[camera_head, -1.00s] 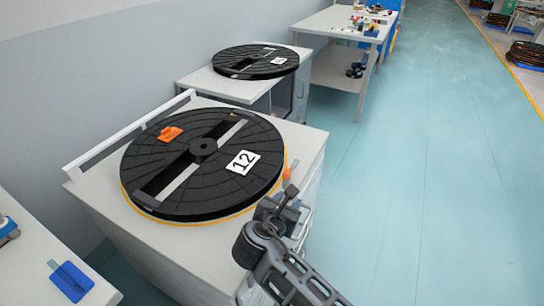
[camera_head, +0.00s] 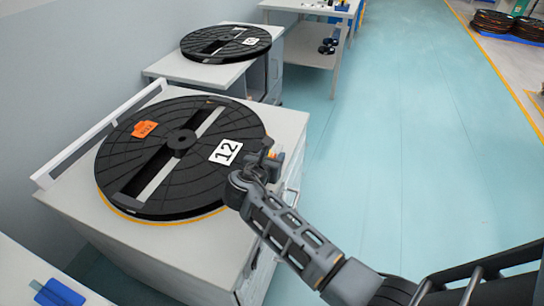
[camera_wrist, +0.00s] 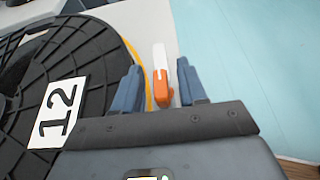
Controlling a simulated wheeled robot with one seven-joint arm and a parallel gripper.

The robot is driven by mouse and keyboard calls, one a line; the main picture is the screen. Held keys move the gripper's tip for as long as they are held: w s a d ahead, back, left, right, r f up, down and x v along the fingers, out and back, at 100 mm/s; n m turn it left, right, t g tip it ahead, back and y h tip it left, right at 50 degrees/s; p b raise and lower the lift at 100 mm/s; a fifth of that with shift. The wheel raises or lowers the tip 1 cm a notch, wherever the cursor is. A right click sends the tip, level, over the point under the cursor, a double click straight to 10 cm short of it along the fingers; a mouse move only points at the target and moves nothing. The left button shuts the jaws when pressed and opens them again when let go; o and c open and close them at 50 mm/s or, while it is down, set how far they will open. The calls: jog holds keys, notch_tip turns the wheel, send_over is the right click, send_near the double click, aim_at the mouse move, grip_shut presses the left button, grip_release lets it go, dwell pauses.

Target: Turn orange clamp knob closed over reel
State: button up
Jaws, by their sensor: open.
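The black reel (camera_head: 190,180) marked 12 lies flat on the grey cabinet, over a yellow ring; it also shows at the left of the wrist view (camera_wrist: 75,45). The orange clamp knob (camera_wrist: 163,88) stands beside the reel's edge, with a pale lever end pointing away. In the head view my gripper (camera_head: 262,160) is at the reel's right edge and hides most of the knob.
A white rail (camera_head: 95,135) runs along the cabinet's back left edge. A second reel (camera_head: 226,43) lies on a cabinet behind. A blue item (camera_head: 58,292) is on a table at the lower left. The blue-green floor (camera_head: 400,130) to the right is clear.

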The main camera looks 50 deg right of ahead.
jog(key=shift+c, duration=0.2)
grip_shut()
dwell(0.5)
